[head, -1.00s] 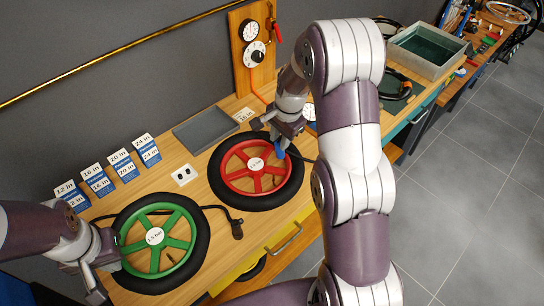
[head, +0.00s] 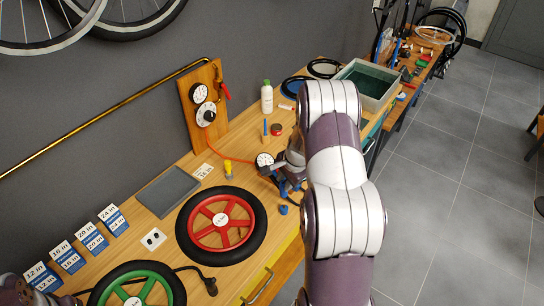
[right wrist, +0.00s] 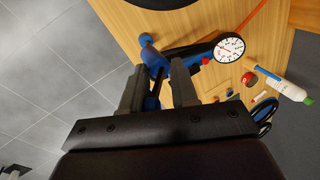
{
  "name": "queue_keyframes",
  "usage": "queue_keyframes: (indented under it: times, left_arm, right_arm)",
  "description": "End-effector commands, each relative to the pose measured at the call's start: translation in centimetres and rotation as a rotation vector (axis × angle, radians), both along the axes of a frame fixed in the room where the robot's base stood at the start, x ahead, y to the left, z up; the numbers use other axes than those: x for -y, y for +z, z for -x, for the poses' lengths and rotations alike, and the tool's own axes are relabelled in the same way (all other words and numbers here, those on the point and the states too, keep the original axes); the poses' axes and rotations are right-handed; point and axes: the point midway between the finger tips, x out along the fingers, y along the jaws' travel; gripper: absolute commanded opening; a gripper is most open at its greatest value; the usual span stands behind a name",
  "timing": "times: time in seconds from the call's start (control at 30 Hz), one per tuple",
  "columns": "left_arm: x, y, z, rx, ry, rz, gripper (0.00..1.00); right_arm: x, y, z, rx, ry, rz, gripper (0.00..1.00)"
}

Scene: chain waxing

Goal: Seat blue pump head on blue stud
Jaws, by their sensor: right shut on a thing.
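My right gripper (right wrist: 155,82) is shut on the blue pump head (right wrist: 157,62), which shows between its fingertips in the right wrist view. In the head view the same gripper (head: 284,184) is over the bench's front side, right of the red wheel, partly hidden by my own arm. A small blue piece (head: 283,209) shows just below it; it also shows past the fingertips in the right wrist view (right wrist: 146,40). I cannot tell whether this is the blue stud or whether it touches the pump head. My left arm shows only at the bottom left corner.
A dial gauge (head: 264,159) with an orange hose lies beside the gripper. The red wheel (head: 221,222) and green wheel (head: 137,291) lie on the bench, left of it. A white bottle (head: 267,97) and a red-topped tin (head: 276,129) stand behind.

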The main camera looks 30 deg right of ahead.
Motion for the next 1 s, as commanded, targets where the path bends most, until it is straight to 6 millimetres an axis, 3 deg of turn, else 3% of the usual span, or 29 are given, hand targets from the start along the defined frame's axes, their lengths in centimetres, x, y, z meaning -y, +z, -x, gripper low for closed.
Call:
queue_keyframes:
  times: [0.03,0.13,0.47,1.0]
  left_arm:
    - [0.0,-0.2,0.0,-0.001,0.0,0.0,0.0]
    - [0.0,-0.3,0.0,-0.002,0.0,0.0,0.0]
    - [0.0,-1.3,0.0,-0.001,0.0,0.0,0.0]
    - [0.0,-6.0,0.0,-0.001,0.0,0.0,0.0]
  right_arm:
    - [0.5,-1.3,0.0,0.008,-0.007,-0.004,0.0]
    - [1.8,-1.1,-1.0,0.036,0.017,-0.002,0.0]
    - [1.7,-2.3,-1.0,0.048,0.038,-0.007,0.0]
    - [1.7,-7.7,-1.1,0.049,0.038,-0.006,0.0]
